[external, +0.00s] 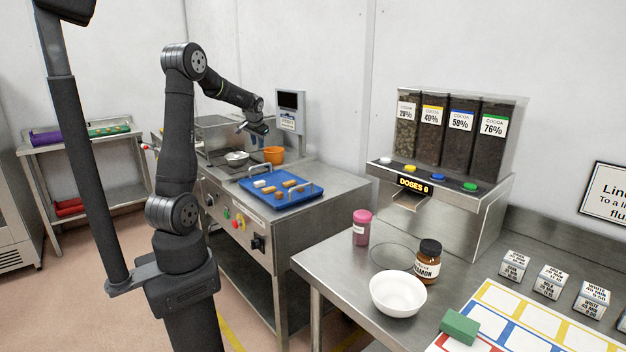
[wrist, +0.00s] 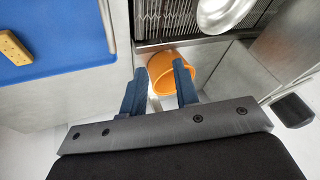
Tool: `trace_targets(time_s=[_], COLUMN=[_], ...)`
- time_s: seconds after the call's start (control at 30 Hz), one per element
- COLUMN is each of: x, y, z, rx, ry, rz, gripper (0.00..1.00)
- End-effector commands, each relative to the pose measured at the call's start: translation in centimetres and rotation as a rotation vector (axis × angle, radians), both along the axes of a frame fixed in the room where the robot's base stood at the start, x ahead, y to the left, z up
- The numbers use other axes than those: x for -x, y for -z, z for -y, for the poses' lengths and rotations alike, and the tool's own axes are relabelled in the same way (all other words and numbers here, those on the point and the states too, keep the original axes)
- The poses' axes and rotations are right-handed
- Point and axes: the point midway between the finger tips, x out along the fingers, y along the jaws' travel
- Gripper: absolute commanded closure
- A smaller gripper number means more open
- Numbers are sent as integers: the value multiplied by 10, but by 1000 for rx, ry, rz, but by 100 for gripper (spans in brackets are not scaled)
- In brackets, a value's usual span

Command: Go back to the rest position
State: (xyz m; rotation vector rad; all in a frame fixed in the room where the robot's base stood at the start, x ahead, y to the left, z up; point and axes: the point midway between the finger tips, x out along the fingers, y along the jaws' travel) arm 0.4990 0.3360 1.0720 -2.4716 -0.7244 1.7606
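My gripper (external: 259,128) is at the end of my arm, raised above the steel machine at the back. In the wrist view my gripper (wrist: 158,84) shows two blue fingers standing apart with nothing between them. An orange container (wrist: 173,66) lies beyond and below the fingertips in that view. The same orange container (external: 274,155) stands on the machine top in the external view, a little below and right of my gripper. Its inside is only partly visible.
A blue tray (external: 290,203) with several small bars sits on the machine's front. A metal bowl (external: 237,157) stands left of the orange container. A display (external: 290,105) rises behind. The right counter holds a white bowl (external: 398,292), jars and a cocoa dispenser (external: 440,190).

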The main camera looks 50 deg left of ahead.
Motion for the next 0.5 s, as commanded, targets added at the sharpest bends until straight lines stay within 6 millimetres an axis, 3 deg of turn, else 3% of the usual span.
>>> trace_targets(time_s=[0.07, 0.5], x=[-4, -65], y=[-9, 9], z=[15, 78], rx=[-1, 11], ry=[4, 63], rz=[3, -3], gripper=[72, 72])
